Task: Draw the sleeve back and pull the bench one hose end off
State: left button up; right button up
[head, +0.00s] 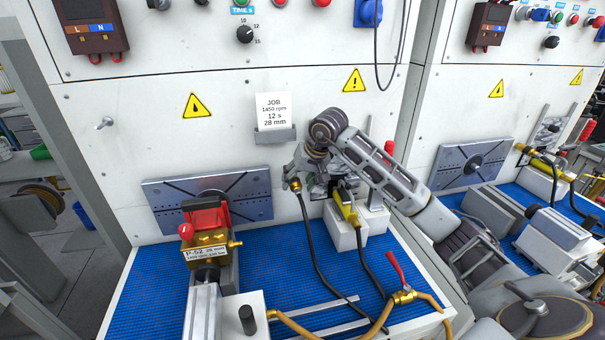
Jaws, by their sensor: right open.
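My right gripper (316,178) reaches in from the right over the blue-matted bench, close to the white back panel. It is open, with its fingers pointing down and left. A brass hose end (296,185) on a black hose (312,240) shows right at the gripper's left side. I cannot tell whether the fingers touch it or what it is joined to, as the gripper hides that part. A yellow tool-like fitting (348,207) with a second black hose (372,268) stands below the gripper on a white block (345,238). My left gripper is not in view.
A brass pump block (207,252) with a red top stands at the left before a slotted grey plate (170,200). A red-handled brass valve (403,294) sits at the front right. A job card (273,110) hangs behind. A similar bench (515,215) stands right.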

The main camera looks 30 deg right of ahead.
jog(key=shift+x, duration=0.9)
jog(key=c, duration=1.2)
